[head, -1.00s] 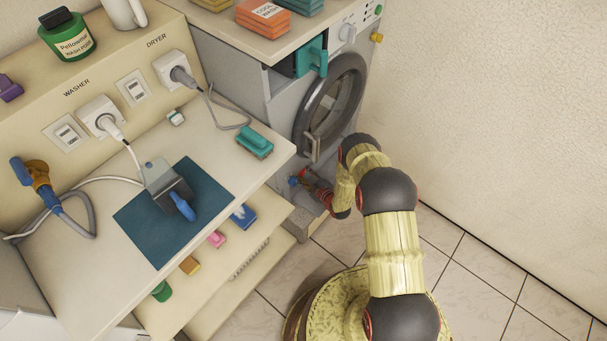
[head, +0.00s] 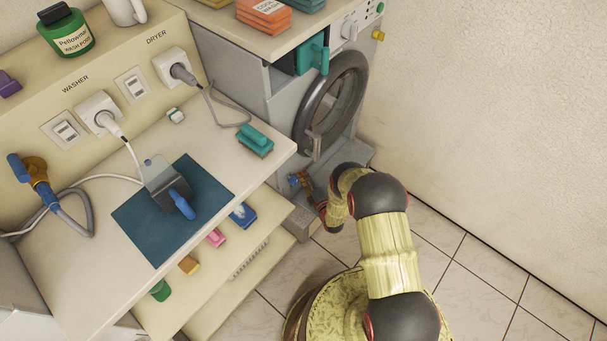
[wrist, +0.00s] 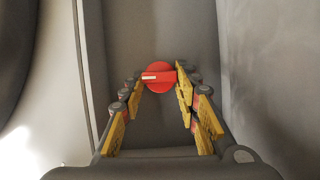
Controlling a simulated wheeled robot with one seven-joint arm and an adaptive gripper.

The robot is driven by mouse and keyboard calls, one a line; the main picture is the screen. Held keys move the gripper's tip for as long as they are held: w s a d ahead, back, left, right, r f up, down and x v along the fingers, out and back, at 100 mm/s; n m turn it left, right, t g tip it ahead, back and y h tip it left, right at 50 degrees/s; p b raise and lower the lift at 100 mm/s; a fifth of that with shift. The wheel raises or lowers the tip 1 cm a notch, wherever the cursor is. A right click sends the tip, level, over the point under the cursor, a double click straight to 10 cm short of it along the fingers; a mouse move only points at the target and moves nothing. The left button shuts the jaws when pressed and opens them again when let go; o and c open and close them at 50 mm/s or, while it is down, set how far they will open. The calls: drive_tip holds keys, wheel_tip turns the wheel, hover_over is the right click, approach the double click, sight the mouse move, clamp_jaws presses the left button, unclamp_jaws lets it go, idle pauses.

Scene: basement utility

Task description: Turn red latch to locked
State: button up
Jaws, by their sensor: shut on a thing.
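The red latch (wrist: 160,70) is a round red knob with a pale pointer line, set on a grey panel, in the wrist view. The line lies nearly level, toward the left side of the knob. My gripper (wrist: 159,79) has its two yellow-padded fingers on either side of the knob, shut on it. In the head view my gripper (head: 300,183) is low at the front of the grey dryer (head: 285,125), below its round door. The latch is hard to make out there, largely hidden by my gripper.
The dryer's round door (head: 331,103) is above my gripper. A counter (head: 215,145) with a blue mat (head: 140,225), a teal brush (head: 256,140) and cables stands to the left, with a shelf of small items below. Tiled floor and bare wall lie to the right.

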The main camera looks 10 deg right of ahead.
drive_tip(key=shift+a+n, duration=0.1)
drive_tip(key=shift+n, duration=0.3)
drive_tip(key=o, duration=1.2)
drive_tip(key=shift+c, duration=0.2)
drive_tip(key=shift+s, duration=0.1)
drive_tip(key=v, duration=0.7)
drive_tip(key=shift+s+f, duration=0.15)
